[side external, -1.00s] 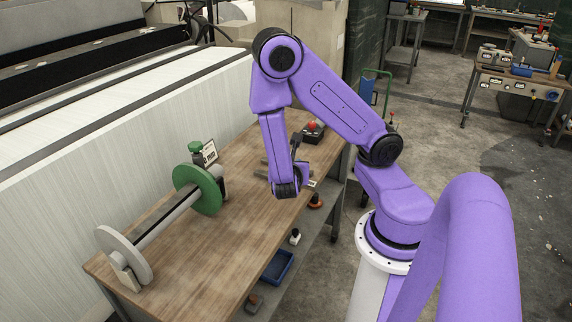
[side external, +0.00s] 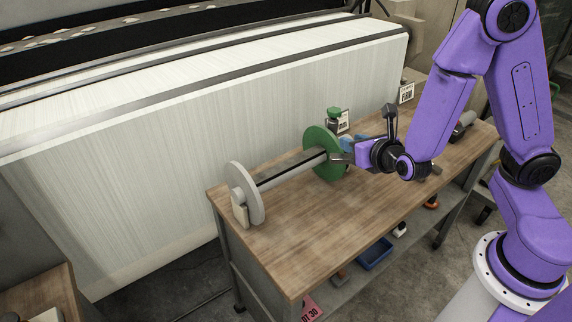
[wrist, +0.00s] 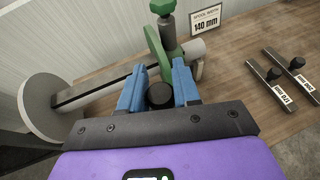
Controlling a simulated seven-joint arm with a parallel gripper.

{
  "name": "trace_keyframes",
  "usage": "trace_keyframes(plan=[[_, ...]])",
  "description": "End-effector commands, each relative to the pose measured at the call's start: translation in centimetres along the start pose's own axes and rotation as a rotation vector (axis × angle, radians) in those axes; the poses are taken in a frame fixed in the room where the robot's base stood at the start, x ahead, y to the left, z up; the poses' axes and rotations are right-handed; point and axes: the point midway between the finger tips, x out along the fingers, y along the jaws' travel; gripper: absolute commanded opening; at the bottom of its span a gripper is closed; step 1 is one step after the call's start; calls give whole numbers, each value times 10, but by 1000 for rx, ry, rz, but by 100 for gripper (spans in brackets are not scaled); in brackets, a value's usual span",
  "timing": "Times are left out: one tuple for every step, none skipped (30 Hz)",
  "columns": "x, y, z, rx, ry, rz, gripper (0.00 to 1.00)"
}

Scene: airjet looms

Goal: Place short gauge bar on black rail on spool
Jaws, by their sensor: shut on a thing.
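The spool lies on the wooden bench with a pale grey flange (side external: 246,192) at its left end and a green flange (side external: 321,150) at its right. The black rail (side external: 285,170) runs along its top between them; it also shows in the wrist view (wrist: 95,88). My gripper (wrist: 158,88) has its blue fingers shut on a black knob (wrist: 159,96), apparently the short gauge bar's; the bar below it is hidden. In the side view my gripper (side external: 343,157) is beside the green flange, at the spool's right end. Whether anything touches the rail cannot be told.
Two other gauge bars with black knobs (wrist: 268,82) (wrist: 290,68) lie on the bench to the right. A sign reading 140 mm (wrist: 205,20) stands behind, near a green knob (wrist: 162,7) on a dark post. The bench front (side external: 310,235) is clear.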

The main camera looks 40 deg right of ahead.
Motion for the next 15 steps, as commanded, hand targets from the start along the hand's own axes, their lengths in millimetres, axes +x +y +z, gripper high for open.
trace_keyframes(plan=[[-4,16,11,-22,-6,78,0],[-7,24,16,-41,-7,123,0],[-11,36,22,-66,-6,183,0],[-14,44,27,-84,-7,227,0],[-17,52,32,-104,-8,271,0],[-22,61,38,-125,-7,323,0],[-26,67,42,-142,-8,360,0],[-29,73,45,-156,-6,395,0],[-34,80,50,-175,-7,438,0],[-37,85,53,-187,-6,466,0],[-40,88,56,-199,-7,492,0],[-44,94,59,-212,-6,523,0],[-47,97,61,-221,-5,544,0],[-49,99,62,-230,-6,561,0],[-52,102,64,-238,-4,582,0]])
